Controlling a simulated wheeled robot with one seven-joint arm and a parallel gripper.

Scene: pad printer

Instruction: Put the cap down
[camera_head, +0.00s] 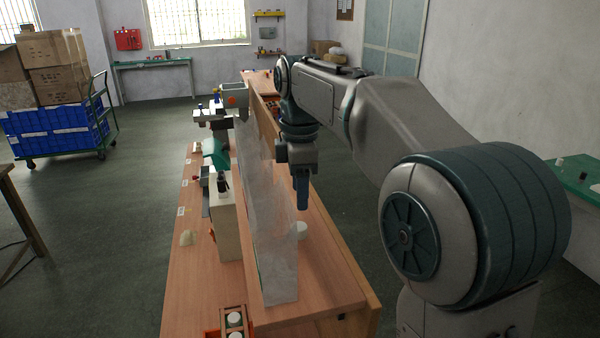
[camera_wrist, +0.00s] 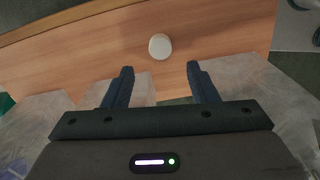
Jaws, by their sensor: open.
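The white round cap (camera_wrist: 160,46) rests on the wooden bench top in the wrist view, just beyond the gap between my fingertips. It also shows in the head view (camera_head: 301,228), on the bench to the right of the clear upright panel. My gripper (camera_wrist: 160,68) is open and its fingers are apart from the cap, with nothing between them. In the head view my gripper (camera_head: 302,193) points down above the cap.
The translucent panel (camera_head: 268,235) stands close to the left of my gripper. The pad printer (camera_head: 222,190) is beyond it. Bare bench top (camera_head: 325,270) lies to the right.

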